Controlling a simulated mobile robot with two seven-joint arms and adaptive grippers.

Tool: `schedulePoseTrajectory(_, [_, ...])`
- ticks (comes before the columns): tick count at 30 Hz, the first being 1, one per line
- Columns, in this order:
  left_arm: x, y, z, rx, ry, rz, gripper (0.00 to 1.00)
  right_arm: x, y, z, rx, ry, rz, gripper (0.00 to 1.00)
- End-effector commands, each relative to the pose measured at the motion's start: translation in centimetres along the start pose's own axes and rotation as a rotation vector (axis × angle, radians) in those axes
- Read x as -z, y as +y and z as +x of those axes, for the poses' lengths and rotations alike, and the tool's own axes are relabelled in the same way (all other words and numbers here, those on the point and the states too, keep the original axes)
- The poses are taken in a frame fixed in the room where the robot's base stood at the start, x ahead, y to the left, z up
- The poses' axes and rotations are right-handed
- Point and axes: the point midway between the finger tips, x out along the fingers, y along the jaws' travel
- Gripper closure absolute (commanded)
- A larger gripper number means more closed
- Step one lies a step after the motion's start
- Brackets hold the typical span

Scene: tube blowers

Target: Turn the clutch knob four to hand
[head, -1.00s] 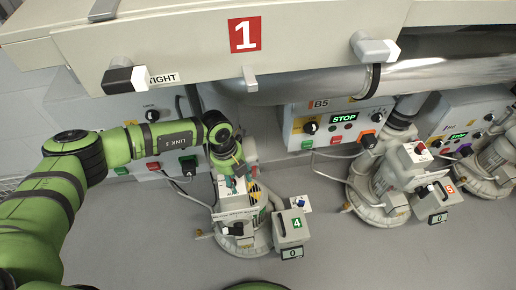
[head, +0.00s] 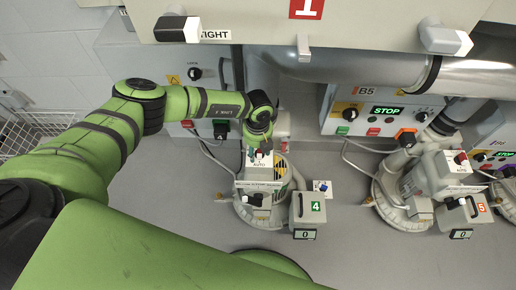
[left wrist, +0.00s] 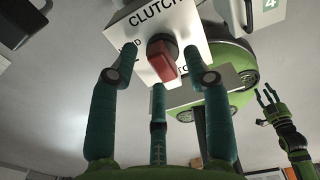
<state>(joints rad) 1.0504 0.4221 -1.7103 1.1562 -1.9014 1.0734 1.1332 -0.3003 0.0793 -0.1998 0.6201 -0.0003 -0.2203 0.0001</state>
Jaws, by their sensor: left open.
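The blower marked 4 (head: 316,206) stands on the floor in the middle of the head view. Its clutch box (left wrist: 125,28) has a white face lettered CLUTCH in the left wrist view. A red clutch knob (left wrist: 162,58) with a dark base sticks out of that face, its grip slightly tilted. My left gripper (left wrist: 160,76) is open, with two fingers on either side of the knob and a third below. Contact cannot be told. In the head view my left gripper (head: 259,150) mostly hides the knob. My right gripper (left wrist: 267,104) is open and empty at the right of the left wrist view.
A blower marked 5 (head: 482,208) stands to the right. A control panel B5 (head: 384,112) and a silver pipe (head: 370,72) are behind. A large cabinet (head: 376,22) overhangs at the top. The floor (head: 400,265) in front is bare.

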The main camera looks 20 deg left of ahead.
Motion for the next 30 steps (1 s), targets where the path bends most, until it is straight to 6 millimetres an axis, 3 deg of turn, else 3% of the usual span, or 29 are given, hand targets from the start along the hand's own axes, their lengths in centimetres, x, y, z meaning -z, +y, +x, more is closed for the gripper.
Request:
schedulePoseTrajectory(1, [0.02,-0.01,0.0,0.0,0.0,0.0,0.51,0.01,-0.01,0.0,0.0,0.0,0.0,0.6])
schedulePoseTrajectory(3, [0.02,-0.01,-0.01,0.0,0.0,0.0,0.79,0.01,-0.01,0.0,0.0,0.0,0.0,0.6])
schedulePoseTrajectory(5, [0.02,-0.01,-0.02,0.0,0.0,0.0,1.0,0.02,-0.01,-0.01,0.0,0.0,0.0,0.6])
schedulePoseTrajectory(20, [-0.05,0.04,0.01,0.0,0.0,0.062,1.0,0.01,0.0,0.2,0.0,0.001,0.0,0.6])
schedulePoseTrajectory(30, [-0.25,0.14,0.08,0.001,-0.001,0.316,1.0,0.27,0.0,0.97,0.0,0.01,0.0,0.6])
